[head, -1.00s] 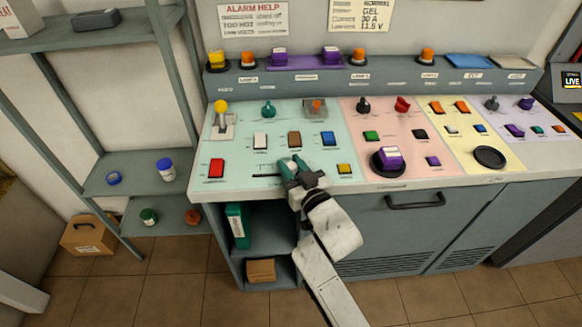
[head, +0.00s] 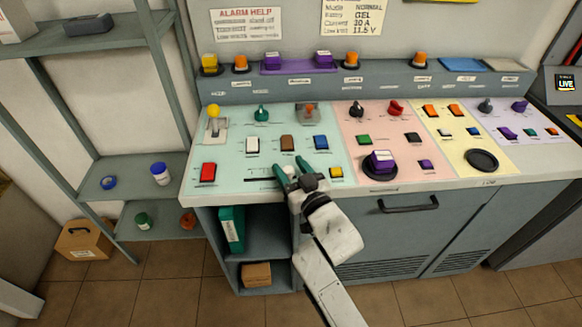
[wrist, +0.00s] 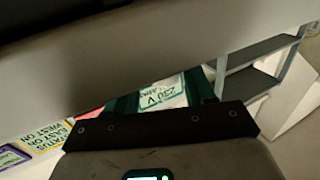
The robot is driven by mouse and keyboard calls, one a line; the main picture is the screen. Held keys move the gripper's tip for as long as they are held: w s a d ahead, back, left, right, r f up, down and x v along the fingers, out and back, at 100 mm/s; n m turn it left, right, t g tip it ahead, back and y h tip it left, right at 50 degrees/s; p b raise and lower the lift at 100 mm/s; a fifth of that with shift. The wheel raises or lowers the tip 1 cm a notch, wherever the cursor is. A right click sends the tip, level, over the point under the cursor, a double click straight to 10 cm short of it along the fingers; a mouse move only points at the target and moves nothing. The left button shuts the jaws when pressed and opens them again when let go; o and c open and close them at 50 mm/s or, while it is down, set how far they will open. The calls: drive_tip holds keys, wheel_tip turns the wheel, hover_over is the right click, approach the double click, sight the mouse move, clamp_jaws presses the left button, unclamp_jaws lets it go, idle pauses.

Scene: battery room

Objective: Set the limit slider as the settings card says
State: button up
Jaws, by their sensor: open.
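The settings card (head: 355,16) is on the back wall, cut by the top edge; I read mode normal, battery gel and low volt 11.5 V, but the current figure is unclear. A dark slider slot (head: 262,179) lies on the pale green panel near the front edge. My gripper (head: 290,167) has teal fingers, open, over the slot's right end. The slider's knob cannot be made out and may be hidden by the fingers.
A red switch (head: 208,172) is left of the slot and a yellow button (head: 336,172) right of the gripper. White, brown and blue switches (head: 287,143) stand behind. A purple block sits on a round black pad (head: 380,172) on the pink panel. Shelves (head: 130,180) stand left.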

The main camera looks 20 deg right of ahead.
drive_tip(key=s, duration=1)
drive_tip(key=shift+s+d, duration=0.2)
drive_tip(key=shift+d, duration=0.25)
drive_tip(key=s+d+f+m+g+h, duration=0.1)
drive_tip(key=s+d+f+g, duration=0.2)
drive_tip(key=s+f+g, duration=0.4)
drive_tip(key=s+d+f+g+h, duration=0.1)
drive_tip(key=s+d+f+g, duration=0.35)
drive_tip(key=s+f, duration=0.4)
drive_tip(key=s+g, duration=0.5)
drive_tip(key=s, duration=0.7)
drive_tip(key=shift+s+a+r+y, duration=0.3)
drive_tip(key=shift+a, duration=0.1)
drive_tip(key=shift+g, duration=0.25)
idle(0.8)
